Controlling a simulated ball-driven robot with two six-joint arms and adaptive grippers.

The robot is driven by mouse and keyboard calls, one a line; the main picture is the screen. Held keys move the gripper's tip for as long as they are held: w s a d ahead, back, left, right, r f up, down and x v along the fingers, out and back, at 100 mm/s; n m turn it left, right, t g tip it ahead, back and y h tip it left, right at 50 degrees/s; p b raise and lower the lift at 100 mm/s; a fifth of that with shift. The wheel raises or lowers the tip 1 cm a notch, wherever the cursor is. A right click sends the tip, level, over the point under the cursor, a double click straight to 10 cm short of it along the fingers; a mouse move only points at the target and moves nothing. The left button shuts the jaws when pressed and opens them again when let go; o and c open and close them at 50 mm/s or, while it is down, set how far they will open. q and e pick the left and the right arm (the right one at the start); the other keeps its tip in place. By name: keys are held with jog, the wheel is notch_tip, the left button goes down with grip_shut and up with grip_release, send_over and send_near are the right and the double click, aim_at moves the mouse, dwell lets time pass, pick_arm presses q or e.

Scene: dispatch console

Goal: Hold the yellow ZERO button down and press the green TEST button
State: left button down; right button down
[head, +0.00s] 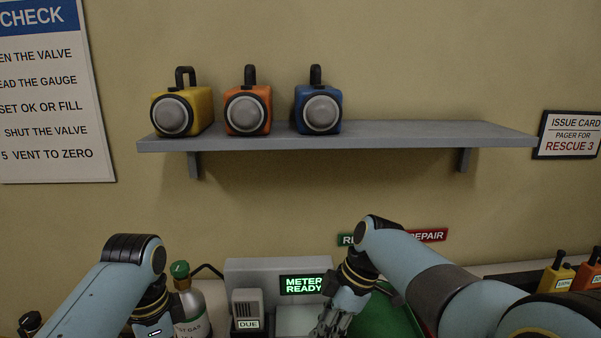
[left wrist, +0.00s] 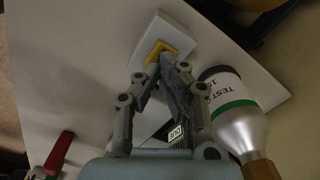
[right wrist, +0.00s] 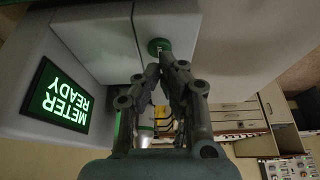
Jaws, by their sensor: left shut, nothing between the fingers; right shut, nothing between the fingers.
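The yellow ZERO button (left wrist: 160,49) sits on a white square base in the left wrist view. My left gripper (left wrist: 164,66) is shut and empty, its fingertips at the button and covering part of it; whether it is pressed down I cannot tell. The green TEST button (right wrist: 158,46) shows in the right wrist view on a grey housing. My right gripper (right wrist: 166,64) is shut and empty, its tips just beside the button in the picture; contact is unclear. In the head view my right gripper (head: 328,322) is over the bench; both buttons are hidden there.
A lit display (head: 303,285) reads METER READY. A grey device marked DUE (head: 248,308) and a test gas cylinder (head: 192,308) stand close to my left arm. A shelf (head: 400,136) above holds three coloured lamp-like units. Yellow and orange pagers stand at the far right.

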pick_arm(q)
jog(key=shift+f, duration=1.2)
dwell(1.1)
pick_arm(e)
notch_tip(320, 180, up, 7)
dwell(0.9)
pick_arm(q)
notch_tip(320, 180, up, 2)
jog(key=shift+r+p, duration=0.15)
jog(key=shift+p, duration=0.45)
jog(key=shift+r, duration=2.4)
pick_arm(e)
jog(key=shift+r, duration=0.6)
